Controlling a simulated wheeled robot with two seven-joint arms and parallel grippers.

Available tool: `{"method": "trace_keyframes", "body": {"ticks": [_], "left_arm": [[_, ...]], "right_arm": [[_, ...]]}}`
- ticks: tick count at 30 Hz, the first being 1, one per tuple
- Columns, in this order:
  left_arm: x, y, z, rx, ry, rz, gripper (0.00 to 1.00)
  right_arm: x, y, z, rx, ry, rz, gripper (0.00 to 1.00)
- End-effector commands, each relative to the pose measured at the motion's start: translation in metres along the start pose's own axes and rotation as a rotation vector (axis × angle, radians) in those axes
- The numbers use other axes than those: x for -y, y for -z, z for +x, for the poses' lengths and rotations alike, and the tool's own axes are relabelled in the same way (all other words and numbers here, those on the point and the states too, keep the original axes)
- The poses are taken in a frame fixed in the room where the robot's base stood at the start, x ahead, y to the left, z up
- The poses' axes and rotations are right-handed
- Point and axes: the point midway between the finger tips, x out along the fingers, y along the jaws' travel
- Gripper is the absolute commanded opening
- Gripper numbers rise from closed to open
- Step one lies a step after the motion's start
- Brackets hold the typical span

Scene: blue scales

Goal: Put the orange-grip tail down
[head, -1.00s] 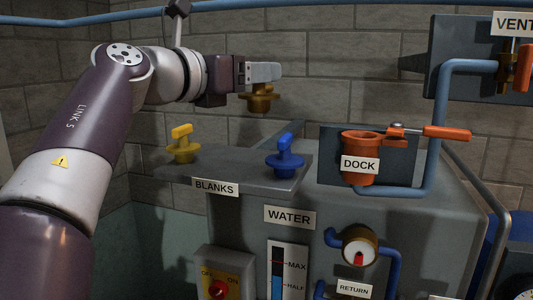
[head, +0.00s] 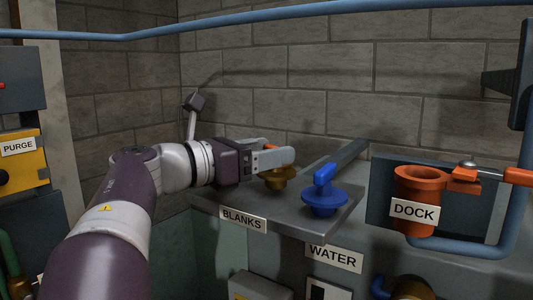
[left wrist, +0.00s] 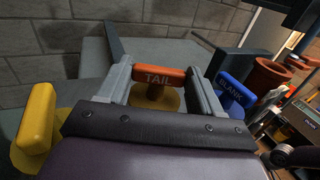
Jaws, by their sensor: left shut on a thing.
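The tail has an orange grip marked TAIL (left wrist: 158,75) and a brass body (head: 280,181). My left gripper (head: 274,158) is shut on the orange grip, which sits between its two fingers in the left wrist view. The brass body is upright at the BLANKS shelf (head: 268,213), left of the blue blank (head: 323,193). I cannot tell if its underside touches the shelf. A yellow blank (left wrist: 36,128) shows left of the gripper in the left wrist view; my arm hides it in the head view. My right gripper is not in view.
The orange dock cup (head: 420,190) stands right of the shelf, with an orange-handled lever (head: 515,176) beside it. The blue blank (left wrist: 232,92) is close to the gripper's right finger. A brick wall (head: 400,70) rises behind.

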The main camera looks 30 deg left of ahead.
Motion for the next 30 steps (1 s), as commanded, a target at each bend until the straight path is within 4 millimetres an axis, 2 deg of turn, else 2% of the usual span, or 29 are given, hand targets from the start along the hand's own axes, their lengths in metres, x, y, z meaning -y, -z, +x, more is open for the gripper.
{"method": "trace_keyframes", "body": {"ticks": [3,11,12,14,15,24,26,30], "left_arm": [[0.001,0.009,0.000,0.002,-0.001,0.001,0.22],[0.001,0.012,0.000,0.001,-0.001,0.003,0.22],[0.000,0.013,0.000,0.000,-0.001,0.002,0.69],[0.000,0.012,0.000,0.000,-0.001,0.001,0.88],[0.000,0.012,0.000,0.000,-0.001,0.001,0.91],[0.000,0.009,0.000,0.000,-0.001,0.002,0.91],[-0.001,0.013,-0.007,0.001,-0.004,0.002,0.91],[-0.001,0.017,-0.036,0.000,-0.008,0.005,0.91]], "right_arm": [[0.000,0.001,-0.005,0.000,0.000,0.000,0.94],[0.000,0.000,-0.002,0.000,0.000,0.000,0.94],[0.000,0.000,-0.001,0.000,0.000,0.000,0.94],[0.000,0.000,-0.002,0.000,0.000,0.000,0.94],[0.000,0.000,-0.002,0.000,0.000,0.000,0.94],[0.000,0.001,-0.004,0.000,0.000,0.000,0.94],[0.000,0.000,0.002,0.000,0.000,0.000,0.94],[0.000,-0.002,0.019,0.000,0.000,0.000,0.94]]}}
